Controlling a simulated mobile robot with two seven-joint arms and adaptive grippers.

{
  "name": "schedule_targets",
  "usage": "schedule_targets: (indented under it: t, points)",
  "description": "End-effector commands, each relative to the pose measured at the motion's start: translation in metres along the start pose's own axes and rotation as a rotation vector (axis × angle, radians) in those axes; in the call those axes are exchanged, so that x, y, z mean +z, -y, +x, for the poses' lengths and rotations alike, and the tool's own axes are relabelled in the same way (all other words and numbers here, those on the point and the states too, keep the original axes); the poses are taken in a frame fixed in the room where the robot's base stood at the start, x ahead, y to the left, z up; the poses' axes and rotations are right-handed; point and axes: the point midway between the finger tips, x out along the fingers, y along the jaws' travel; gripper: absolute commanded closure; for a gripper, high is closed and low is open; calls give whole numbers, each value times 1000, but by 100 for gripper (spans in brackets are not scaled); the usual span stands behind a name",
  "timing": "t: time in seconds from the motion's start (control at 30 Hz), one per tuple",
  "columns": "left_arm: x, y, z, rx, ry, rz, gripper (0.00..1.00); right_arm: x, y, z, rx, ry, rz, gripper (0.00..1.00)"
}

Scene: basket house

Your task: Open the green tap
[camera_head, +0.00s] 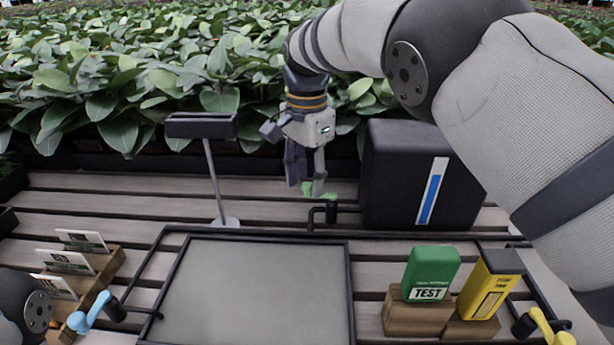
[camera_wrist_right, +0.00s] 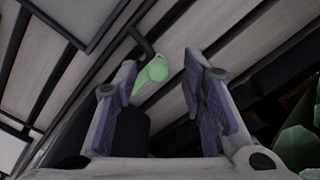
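The green tap (camera_head: 328,196) sits on a black pipe at the back of the slatted bench, left of the black box. My right gripper (camera_head: 306,186) reaches down from above, its fingertips just over the tap's left part and partly in front of it. In the right wrist view the green tap handle (camera_wrist_right: 154,71) shows between the tips of the open right gripper (camera_wrist_right: 161,72), nearer the left finger. Nothing is held. I cannot tell whether a finger touches the tap. My left gripper is not in view; only a link of my left arm shows at the bottom left.
A black box with a blue gauge (camera_head: 432,190) stands right of the tap. A grey tray (camera_head: 255,290) lies in front. A blue tap (camera_head: 90,313) and a yellow tap (camera_head: 548,327) flank it. Green plants fill the back.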

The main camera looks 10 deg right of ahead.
Motion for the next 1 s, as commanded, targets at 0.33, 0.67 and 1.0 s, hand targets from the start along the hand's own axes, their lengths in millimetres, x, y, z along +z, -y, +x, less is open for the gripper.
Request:
schedule_targets:
  t: [0.33,0.67,1.0]
  points:
    - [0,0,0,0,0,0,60,0,1,-38,-5,-1,0,62]
    - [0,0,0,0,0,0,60,0,0,-75,1,0,0,62]
    - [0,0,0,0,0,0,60,0,0,-75,1,0,0,62]
